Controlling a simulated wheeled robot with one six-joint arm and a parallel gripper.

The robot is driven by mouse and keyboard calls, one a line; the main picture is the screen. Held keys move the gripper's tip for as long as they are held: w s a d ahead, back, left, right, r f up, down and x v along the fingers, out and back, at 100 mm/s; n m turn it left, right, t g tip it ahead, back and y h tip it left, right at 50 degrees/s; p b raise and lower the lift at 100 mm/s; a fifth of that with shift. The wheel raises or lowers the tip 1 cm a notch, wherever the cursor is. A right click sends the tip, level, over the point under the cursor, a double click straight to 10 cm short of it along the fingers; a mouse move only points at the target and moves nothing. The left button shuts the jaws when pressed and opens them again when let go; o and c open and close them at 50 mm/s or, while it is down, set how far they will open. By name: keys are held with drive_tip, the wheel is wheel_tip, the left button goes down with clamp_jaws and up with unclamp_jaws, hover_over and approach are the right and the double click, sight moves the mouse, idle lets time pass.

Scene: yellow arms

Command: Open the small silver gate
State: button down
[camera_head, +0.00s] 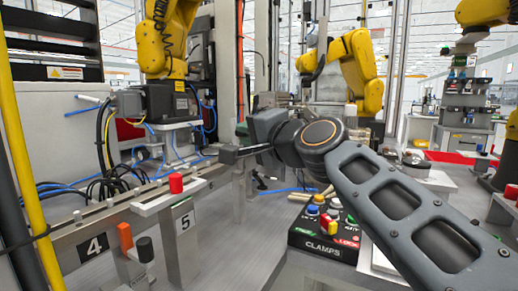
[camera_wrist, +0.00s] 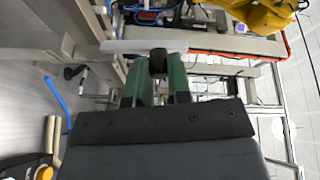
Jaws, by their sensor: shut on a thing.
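My gripper (camera_wrist: 158,75) shows in the wrist view with its two green-padded fingers closed around a small black round knob (camera_wrist: 157,62). A pale silver-white bar (camera_wrist: 130,46) runs crosswise just beyond the fingertips, at the knob; it looks like part of the small silver gate, but I cannot tell how far it is open. In the head view my gripper (camera_head: 235,154) is at the far part of the silver rail (camera_head: 135,208), and the arm hides part of that place. The knob and fingertips are too small to make out there.
A control box marked CLAMPS (camera_head: 322,240) is below my arm. Yellow robot arms (camera_head: 345,65) stand behind. Cables (camera_head: 105,150) hang at the left.

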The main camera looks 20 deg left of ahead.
drive_tip(key=shift+a+f, duration=0.1)
drive_tip(key=shift+f, duration=0.05)
idle(0.3)
drive_tip(key=c, duration=1.4)
unclamp_jaws()
drive_tip(key=shift+s+a, duration=0.1)
drive_tip(key=shift+s, duration=0.05)
drive_tip(key=o, duration=0.3)
drive_tip(key=shift+d, duration=0.2)
drive_tip(key=shift+o, duration=0.2)
drive_tip(key=b+v, duration=0.1)
drive_tip(key=v, duration=1.2)
drive_tip(key=shift+d, duration=0.35)
drive_tip(key=shift+s, duration=0.1)
